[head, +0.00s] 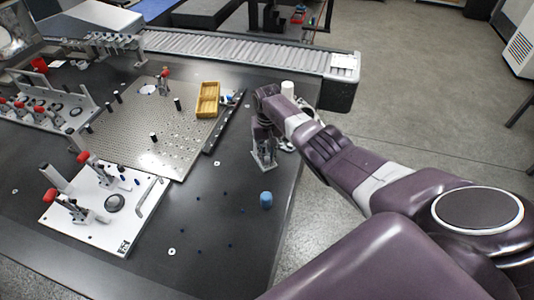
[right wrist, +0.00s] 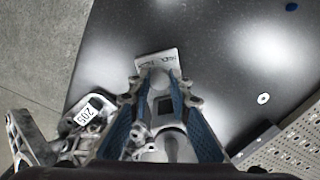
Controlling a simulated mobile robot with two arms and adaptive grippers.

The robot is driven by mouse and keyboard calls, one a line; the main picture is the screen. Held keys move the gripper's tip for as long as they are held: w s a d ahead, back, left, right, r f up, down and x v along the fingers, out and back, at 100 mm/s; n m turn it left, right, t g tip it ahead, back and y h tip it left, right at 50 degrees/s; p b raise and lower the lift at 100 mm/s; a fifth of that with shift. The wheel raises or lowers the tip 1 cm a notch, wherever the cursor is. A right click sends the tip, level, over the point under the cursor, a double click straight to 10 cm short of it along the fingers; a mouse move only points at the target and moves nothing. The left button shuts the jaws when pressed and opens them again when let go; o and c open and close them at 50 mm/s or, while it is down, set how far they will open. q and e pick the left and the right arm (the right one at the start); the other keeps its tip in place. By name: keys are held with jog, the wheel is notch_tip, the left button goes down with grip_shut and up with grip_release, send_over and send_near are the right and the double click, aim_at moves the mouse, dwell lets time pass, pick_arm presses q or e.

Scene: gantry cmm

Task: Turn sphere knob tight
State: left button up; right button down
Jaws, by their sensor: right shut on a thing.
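My right gripper (head: 264,148) is low over the dark table near its right edge, pointing down. In the right wrist view its two blue-padded fingers (right wrist: 162,98) close around a grey metal part. I take this part to be the sphere knob (right wrist: 160,78); its rounded grey top shows between the fingertips. My left gripper is in neither view.
A perforated plate (head: 140,135) with a yellow bin (head: 208,99) lies to the left. A white fixture plate (head: 107,215) with red-handled clamps is front left. A roller conveyor (head: 240,48) runs behind.

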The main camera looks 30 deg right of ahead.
jog(key=m+p, duration=0.1)
jog(key=m, duration=0.4)
jog(key=shift+w+r+m, duration=0.1)
jog(key=shift+m, duration=0.2)
jog(key=m+p, duration=0.1)
jog(key=m, duration=0.5)
dwell(0.4)
jog(key=c, duration=2)
grip_release()
jog(key=shift+c, duration=0.2)
